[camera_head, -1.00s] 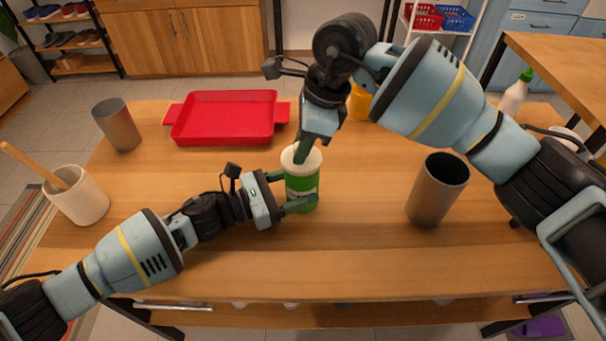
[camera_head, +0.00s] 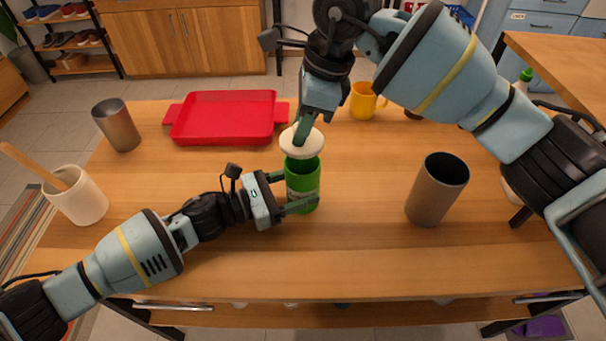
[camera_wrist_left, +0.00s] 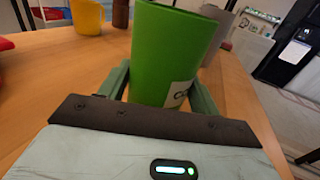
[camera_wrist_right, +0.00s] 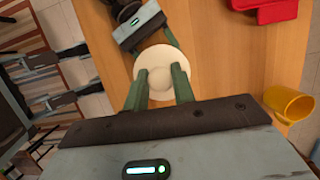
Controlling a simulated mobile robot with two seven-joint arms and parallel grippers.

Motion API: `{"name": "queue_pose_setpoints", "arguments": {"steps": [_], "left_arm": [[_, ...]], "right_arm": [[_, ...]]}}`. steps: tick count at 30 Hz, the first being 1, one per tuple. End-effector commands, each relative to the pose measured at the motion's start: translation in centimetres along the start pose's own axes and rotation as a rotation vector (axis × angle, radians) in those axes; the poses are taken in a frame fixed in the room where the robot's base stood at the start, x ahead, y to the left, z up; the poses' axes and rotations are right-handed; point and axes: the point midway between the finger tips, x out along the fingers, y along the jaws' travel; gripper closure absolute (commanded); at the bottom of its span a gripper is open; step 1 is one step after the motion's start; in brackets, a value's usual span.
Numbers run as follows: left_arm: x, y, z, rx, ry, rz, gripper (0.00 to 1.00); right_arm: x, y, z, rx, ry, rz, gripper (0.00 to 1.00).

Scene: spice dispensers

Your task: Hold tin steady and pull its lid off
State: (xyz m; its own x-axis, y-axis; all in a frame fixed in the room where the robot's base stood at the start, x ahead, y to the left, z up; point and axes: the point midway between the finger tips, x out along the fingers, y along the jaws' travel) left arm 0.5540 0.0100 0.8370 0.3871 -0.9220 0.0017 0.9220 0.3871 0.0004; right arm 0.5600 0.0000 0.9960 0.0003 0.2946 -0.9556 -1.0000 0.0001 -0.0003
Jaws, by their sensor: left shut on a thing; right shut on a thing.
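The green tin (camera_head: 304,186) stands upright on the table in the head view, its dark open mouth showing. My left gripper (camera_head: 294,193) is shut around the tin's sides. The left wrist view shows the tin (camera_wrist_left: 172,50) between the fingers, with part of a white label. The cream lid (camera_head: 302,142) is above the tin, apart from it and slightly tilted. My right gripper (camera_head: 303,128) comes from above and is shut on the lid's knob. The right wrist view shows the round lid (camera_wrist_right: 160,62) between the fingertips, hiding the tin.
A red tray (camera_head: 224,118) lies behind the tin. A grey-brown cup (camera_head: 437,190) stands to the right, another cup (camera_head: 116,125) at the back left. A cream pot (camera_head: 78,198) holds a wooden utensil. A yellow mug (camera_head: 364,101) is behind my right arm. The front table is clear.

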Motion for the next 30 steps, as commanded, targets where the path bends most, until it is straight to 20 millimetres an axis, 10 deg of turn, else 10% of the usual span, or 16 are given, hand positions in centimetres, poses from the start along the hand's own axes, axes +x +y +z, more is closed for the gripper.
{"name": "queue_pose_setpoints", "arguments": {"steps": [22,23,30], "left_arm": [[-0.2,0.2,-0.4,-0.001,0.008,0.007,0.55],[-0.2,0.2,-0.4,-0.001,0.008,0.007,0.33],[-0.1,0.1,-0.2,0.000,0.004,0.004,0.12]], "right_arm": [[-2.9,0.0,0.9,0.000,-0.002,0.000,0.95],[-2.9,0.0,0.9,0.000,-0.002,0.000,0.95],[-2.9,0.0,0.9,0.000,-0.001,0.000,0.95]]}}
